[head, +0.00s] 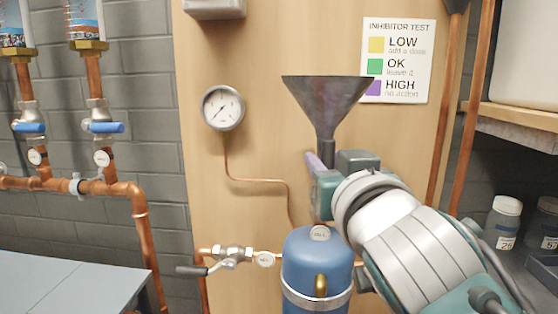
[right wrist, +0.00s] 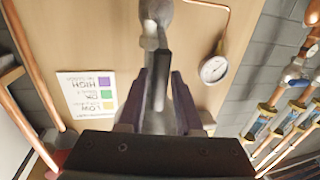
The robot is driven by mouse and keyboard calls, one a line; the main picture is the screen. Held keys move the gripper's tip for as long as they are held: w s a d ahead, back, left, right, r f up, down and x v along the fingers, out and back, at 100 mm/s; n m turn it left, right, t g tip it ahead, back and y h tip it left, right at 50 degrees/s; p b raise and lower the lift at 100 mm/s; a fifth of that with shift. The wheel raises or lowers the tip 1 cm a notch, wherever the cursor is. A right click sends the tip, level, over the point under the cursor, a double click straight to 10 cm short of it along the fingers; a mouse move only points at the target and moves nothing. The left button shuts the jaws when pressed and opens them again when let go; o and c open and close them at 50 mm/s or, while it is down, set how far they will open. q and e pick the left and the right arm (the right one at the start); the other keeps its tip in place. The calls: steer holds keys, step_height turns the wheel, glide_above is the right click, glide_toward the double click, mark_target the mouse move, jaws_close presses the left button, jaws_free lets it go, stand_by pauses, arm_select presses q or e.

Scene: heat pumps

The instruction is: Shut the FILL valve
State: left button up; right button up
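My right gripper (head: 318,162) is in front of the dark funnel's (head: 326,102) stem, above the blue vessel (head: 317,258). A round tag (head: 320,233) on the vessel's top seems to read FILL, but it is small. The valve by it is hidden behind my right gripper in the head view. In the right wrist view, a silver valve body (right wrist: 155,18) shows with a dark lever (right wrist: 162,72). The lever lies between the spread fingers of my right gripper (right wrist: 160,88), with gaps visible beside it. My left gripper is not in view.
A second lever valve (head: 230,256) with a tag sits left of the vessel. A pressure gauge (head: 222,107) and an inhibitor test chart (head: 398,60) are on the wooden board. A grey table (head: 70,285) is lower left; bottles (head: 503,222) stand at the right.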

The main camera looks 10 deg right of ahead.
jaws_close()
stand_by(1.0)
